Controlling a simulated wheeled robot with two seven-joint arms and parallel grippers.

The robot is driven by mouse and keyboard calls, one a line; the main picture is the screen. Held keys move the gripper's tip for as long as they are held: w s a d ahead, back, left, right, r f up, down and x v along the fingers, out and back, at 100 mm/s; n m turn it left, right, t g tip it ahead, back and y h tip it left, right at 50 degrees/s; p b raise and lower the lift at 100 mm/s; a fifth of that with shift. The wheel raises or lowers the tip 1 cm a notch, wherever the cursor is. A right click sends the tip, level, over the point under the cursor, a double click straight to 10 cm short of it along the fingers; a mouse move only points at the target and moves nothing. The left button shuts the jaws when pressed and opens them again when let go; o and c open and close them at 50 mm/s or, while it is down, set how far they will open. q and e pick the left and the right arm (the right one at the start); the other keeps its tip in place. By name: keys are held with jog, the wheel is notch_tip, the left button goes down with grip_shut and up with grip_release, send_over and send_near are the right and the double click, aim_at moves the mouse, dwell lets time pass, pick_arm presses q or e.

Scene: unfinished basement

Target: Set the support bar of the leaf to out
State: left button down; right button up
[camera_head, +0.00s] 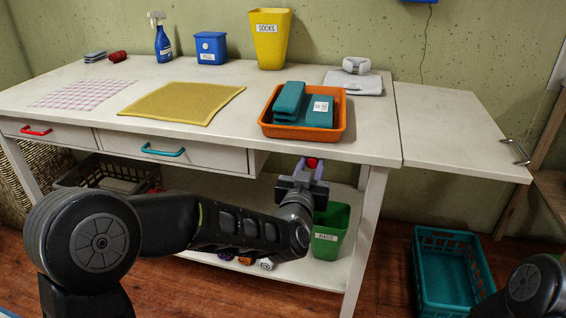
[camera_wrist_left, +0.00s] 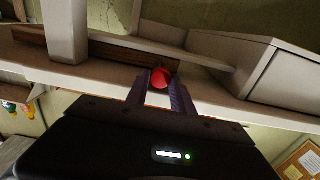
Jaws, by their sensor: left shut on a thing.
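The white table (camera_head: 210,140) has a leaf (camera_head: 450,122) at its right end, which looks level with the top. My left gripper (camera_head: 312,166) is just below the table's front edge, left of the front right leg. It is shut on a red knob (camera_head: 312,162), which also shows between the fingers in the left wrist view (camera_wrist_left: 160,78). A brown wooden bar (camera_wrist_left: 112,52) runs under the top behind the knob; I take it for the support bar. How far it reaches under the leaf is hidden. My right gripper is out of view; only part of that arm shows.
An orange tray (camera_head: 344,128) with teal items stands above my left gripper. A green bin (camera_head: 330,240) on the lower shelf is close beside it. A teal crate (camera_head: 425,285) stands on the floor below the leaf, where there is open room.

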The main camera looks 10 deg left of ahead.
pick_arm(q)
jog(key=d+p, duration=0.1)
jog(key=d, duration=0.9)
jog(key=shift+s+d, duration=0.3)
jog(key=shift+s, duration=0.05)
jog(key=c, duration=1.1)
grip_release()
jog(key=s+p, duration=0.1)
jog(key=s, duration=0.6)
jog(key=shift+s+a, duration=0.3)
jog(key=shift+s, duration=0.1)
